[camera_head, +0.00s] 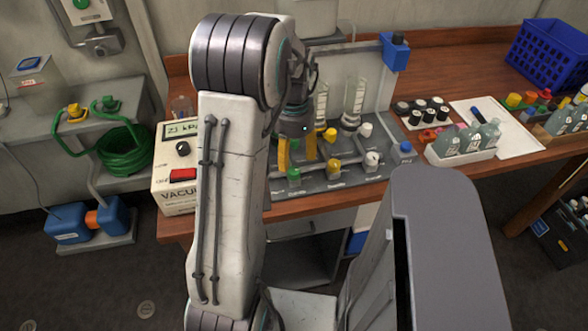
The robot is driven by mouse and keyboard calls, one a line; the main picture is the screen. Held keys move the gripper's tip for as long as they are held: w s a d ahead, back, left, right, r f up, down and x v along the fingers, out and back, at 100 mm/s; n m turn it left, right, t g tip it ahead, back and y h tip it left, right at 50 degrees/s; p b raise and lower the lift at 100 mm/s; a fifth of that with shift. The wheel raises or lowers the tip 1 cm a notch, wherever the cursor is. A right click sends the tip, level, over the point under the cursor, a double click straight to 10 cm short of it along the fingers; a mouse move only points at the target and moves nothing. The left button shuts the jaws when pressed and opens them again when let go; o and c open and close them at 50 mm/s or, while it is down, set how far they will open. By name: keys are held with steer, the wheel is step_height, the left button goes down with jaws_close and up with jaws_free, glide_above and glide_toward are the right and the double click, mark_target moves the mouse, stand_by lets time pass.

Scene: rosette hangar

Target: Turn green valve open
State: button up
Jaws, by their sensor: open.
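The green valve (293,176) is a small green knob at the front left of a grey panel on the wooden bench. My gripper (297,159) points down just above and behind it in the picture, with its yellow fingers spread apart and nothing visible between them. I cannot tell whether a finger touches the valve. The yellow valve (333,166) and the white valve (372,160) sit to its right along the panel's front. My arm crosses the left part of the view and hides the panel's left end.
A vacuum unit (176,165) with a red switch stands left of the panel. Clear graduated cylinders (354,100) stand behind the valves. A white tray of bottles (463,151) and a blue crate (548,52) are to the right. A green coiled hose (124,150) lies far left.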

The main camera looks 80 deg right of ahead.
mark_target(294, 170)
steer(key=n, duration=0.1)
steer(key=d+n, duration=0.1)
steer(key=n, duration=0.1)
steer(key=shift+f+n, duration=0.2)
steer(key=shift+n, duration=0.4)
steer(key=shift+f, duration=3.45)
